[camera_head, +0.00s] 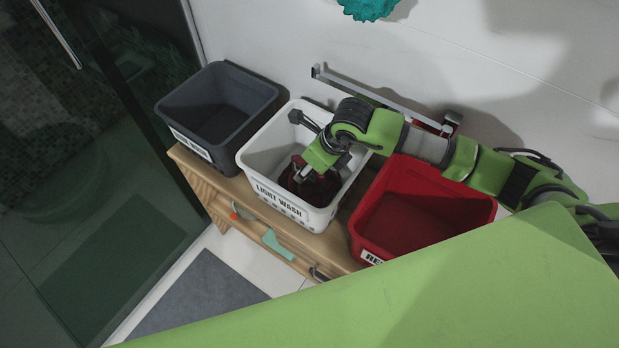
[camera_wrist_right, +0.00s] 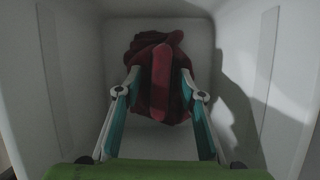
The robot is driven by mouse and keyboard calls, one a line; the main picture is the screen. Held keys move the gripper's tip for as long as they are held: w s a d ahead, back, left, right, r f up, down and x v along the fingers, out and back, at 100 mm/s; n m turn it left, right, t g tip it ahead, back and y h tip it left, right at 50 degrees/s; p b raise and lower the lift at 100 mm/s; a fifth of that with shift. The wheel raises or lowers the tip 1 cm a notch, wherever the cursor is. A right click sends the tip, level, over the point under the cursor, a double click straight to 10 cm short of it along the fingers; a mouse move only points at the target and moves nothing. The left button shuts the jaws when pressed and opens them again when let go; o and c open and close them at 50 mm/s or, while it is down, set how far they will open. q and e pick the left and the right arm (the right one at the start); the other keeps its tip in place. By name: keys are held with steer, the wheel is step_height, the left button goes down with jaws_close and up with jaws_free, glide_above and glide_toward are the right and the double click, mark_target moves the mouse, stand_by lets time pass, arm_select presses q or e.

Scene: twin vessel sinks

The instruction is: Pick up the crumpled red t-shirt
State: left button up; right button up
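The crumpled red t-shirt (camera_head: 312,188) lies at the bottom of the white basket (camera_head: 263,186) labelled "LIGHT WASH". It is dark red and partly hidden by my right gripper in the head view. My right gripper (camera_head: 316,174) reaches down inside this basket. In the right wrist view, the t-shirt (camera_wrist_right: 161,95) is bunched up with a raised fold in the middle. The fingers of my right gripper (camera_wrist_right: 160,82) stand apart on either side of that fold. My left gripper is in neither view.
A dark grey bin (camera_head: 215,105) stands left of the white basket and a red bin (camera_head: 420,205) stands right of it, all on a wooden bench (camera_head: 205,187). The basket walls surround my right gripper closely. A glass panel (camera_head: 100,170) is at the left.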

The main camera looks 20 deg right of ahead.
jaws_close()
steer(key=shift+r, duration=0.1)
